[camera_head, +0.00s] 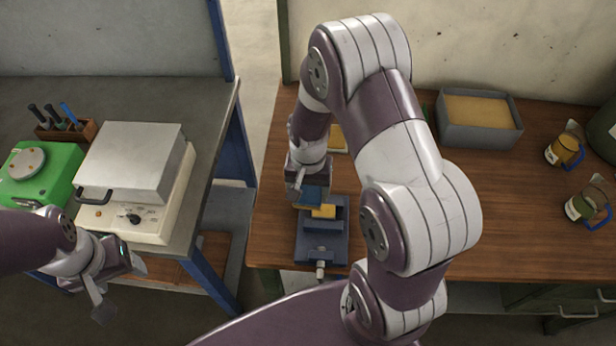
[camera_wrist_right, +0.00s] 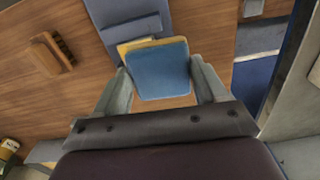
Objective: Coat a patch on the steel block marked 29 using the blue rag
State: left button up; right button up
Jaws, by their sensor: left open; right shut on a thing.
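The blue rag (camera_head: 309,197), a flat pad, is in my right gripper (camera_head: 303,186). In the right wrist view the rag (camera_wrist_right: 162,72) sits between the two grey fingers, which are shut on it. A yellow-topped block (camera_head: 325,211) is in the dark blue vise (camera_head: 321,243), partly under the rag; its yellow edge also shows in the right wrist view (camera_wrist_right: 135,45). I cannot read a 29 on it, nor tell whether the rag touches it. My left gripper (camera_head: 120,286) is open and empty, in front of the left bench.
A grey tray with a yellow-brown filling (camera_head: 480,121) and two mugs (camera_head: 566,150) stand on the wooden table's right side. On the left bench are a white box furnace (camera_head: 134,182), a green device (camera_head: 40,173) and a tool rack (camera_head: 66,130). A gap separates the benches.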

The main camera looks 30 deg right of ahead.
jog(key=shift+w+a+r+p, duration=0.1)
jog(key=shift+r+p, duration=0.25)
jog(key=shift+r, duration=0.2)
jog(key=shift+w+a+r+p, duration=0.1)
jog(key=shift+r+p, duration=0.2)
jog(key=shift+r, duration=0.2)
jog(key=shift+s+r, duration=0.1)
jog(key=shift+r, duration=0.2)
jog(key=shift+s+d+r+p, duration=0.1)
jog(key=shift+d+p, duration=0.1)
jog(key=shift+p, duration=0.1)
jog(key=shift+a, duration=0.1)
